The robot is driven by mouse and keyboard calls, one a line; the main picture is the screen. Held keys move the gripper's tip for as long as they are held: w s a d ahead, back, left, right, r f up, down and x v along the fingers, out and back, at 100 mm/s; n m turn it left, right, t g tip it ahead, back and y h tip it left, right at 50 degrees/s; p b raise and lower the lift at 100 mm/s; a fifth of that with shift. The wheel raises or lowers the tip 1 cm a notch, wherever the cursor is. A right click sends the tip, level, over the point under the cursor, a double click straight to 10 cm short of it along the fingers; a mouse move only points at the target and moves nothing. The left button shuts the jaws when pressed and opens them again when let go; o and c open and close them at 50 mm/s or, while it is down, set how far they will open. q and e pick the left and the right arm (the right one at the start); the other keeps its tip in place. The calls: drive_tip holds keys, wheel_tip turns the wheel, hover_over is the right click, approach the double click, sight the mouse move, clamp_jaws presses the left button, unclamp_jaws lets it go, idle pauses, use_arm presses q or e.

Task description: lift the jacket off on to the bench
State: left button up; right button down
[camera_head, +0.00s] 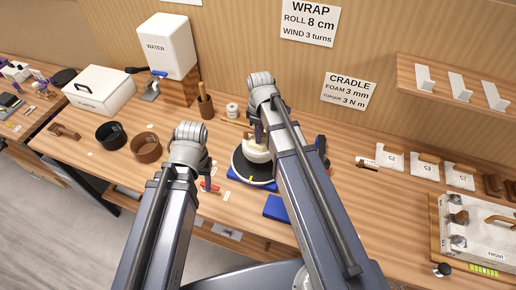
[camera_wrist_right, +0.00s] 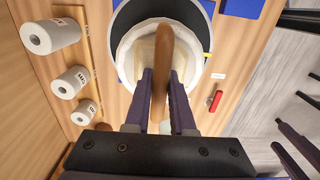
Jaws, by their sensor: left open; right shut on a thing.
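The white plaster jacket (camera_head: 254,153) sits on a round black turntable (camera_head: 240,167) with a blue base. In the right wrist view the jacket (camera_wrist_right: 127,48) is a white round shell with a wooden handle (camera_wrist_right: 163,48) across its top, over the dark disc (camera_wrist_right: 126,20). My right gripper (camera_wrist_right: 164,80) is shut on the wooden handle, one finger on each side. In the head view my right arm covers part of the jacket. Whether the jacket touches the disc cannot be told. My left gripper (camera_head: 207,176) is open and empty, left of the turntable, partly hidden by its wrist.
A red-handled tool (camera_wrist_right: 214,101) lies beside the turntable. A blue block (camera_head: 276,208) lies in front. Several white rolls (camera_wrist_right: 50,37) stand behind. Bare bench (camera_head: 375,215) lies right of my right arm.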

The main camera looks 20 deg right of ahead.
idle(0.5)
wheel_tip(320, 180, up, 5)
drive_tip(key=p, duration=0.5)
drive_tip(key=shift+r, duration=0.1)
idle(0.3)
